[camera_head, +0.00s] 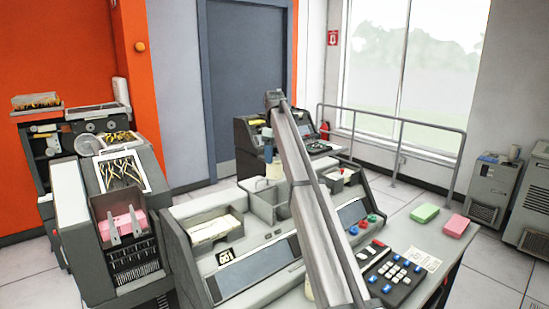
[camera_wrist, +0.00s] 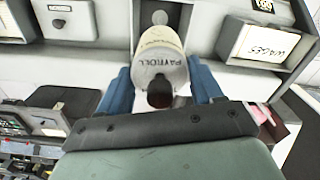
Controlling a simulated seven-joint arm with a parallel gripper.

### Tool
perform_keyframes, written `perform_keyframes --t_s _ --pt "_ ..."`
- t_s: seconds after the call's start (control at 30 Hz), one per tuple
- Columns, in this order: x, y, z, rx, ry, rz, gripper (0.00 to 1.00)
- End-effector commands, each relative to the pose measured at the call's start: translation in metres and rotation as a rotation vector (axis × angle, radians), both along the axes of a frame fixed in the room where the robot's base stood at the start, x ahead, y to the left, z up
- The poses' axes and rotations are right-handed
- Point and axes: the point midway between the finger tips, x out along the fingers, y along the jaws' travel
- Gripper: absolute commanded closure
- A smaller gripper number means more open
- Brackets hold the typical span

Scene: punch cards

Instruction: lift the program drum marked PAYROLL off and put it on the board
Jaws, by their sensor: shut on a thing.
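The program drum marked PAYROLL (camera_wrist: 163,62) is cream, with dark lettering that reads upside down in the wrist view. My gripper (camera_wrist: 161,72) has its blue fingers on either side of the drum and is shut on it. In the head view a small cream shape (camera_head: 274,170) beneath the end of my arm appears to be the drum, partly hidden. I cannot tell which surface is the board.
In the head view, a keypad (camera_head: 394,273), a green block (camera_head: 425,212) and a pink block (camera_head: 455,225) lie on the desk (camera_head: 432,250).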

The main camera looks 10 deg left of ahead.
Motion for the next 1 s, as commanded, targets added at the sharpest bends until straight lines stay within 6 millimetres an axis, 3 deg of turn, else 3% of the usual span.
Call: perform_keyframes --t_s 0.63,1.0 --pt "0.000 0.000 0.027 0.000 0.000 0.000 0.98" --pt "0.000 0.000 0.032 0.000 0.000 0.000 0.98"
